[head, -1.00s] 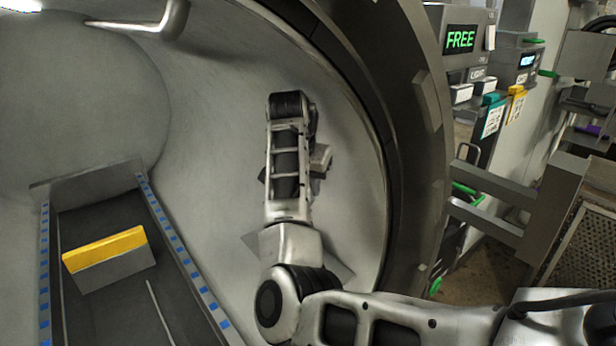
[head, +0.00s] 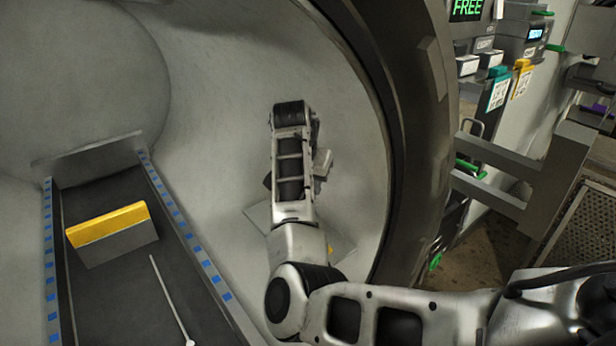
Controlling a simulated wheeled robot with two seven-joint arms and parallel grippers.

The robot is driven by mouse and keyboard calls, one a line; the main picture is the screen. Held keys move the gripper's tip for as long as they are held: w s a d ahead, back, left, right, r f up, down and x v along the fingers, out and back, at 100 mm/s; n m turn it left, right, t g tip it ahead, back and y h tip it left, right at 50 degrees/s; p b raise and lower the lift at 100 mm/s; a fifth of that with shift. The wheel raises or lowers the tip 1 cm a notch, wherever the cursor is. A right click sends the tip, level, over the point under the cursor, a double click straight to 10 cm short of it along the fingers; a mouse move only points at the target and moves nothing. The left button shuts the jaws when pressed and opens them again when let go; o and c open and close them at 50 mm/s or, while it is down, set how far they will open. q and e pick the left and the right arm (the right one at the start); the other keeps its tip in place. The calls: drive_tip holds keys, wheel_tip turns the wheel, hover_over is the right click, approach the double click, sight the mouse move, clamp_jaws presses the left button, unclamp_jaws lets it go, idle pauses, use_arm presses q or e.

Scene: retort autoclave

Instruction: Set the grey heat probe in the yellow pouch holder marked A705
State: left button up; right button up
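A grey block with a yellow top (head: 112,235), which looks like the yellow pouch holder, stands on the dark tray between the blue-marked rails. No A705 marking can be read on it. A thin pale grey rod (head: 168,293), possibly the heat probe, lies on the tray in front of the holder. Its near end is thicker and sits at the lower picture edge. My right arm reaches in from the lower right and bends up inside the chamber. The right gripper is mostly hidden behind its own wrist, right of the tray, so its fingers cannot be judged. My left gripper is out of view.
The dark round chamber rim (head: 418,120) curves close on the right of my arm. Outside it are a green FREE display (head: 467,9), hanging teal (head: 498,88) and yellow tags (head: 522,78), and a metal frame (head: 500,190). The tray (head: 110,300) has bare room in front of the holder.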

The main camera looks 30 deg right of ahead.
drive_tip(key=shift+f+b, duration=0.35)
drive_tip(key=shift+f, duration=1.15)
drive_tip(key=shift+f, duration=0.55)
drive_tip(key=o, duration=1.1)
drive_tip(key=shift+c, duration=0.2)
drive_tip(key=v, duration=1.6)
drive_tip(key=shift+b, duration=0.45)
drive_tip(key=shift+s+d, duration=0.1)
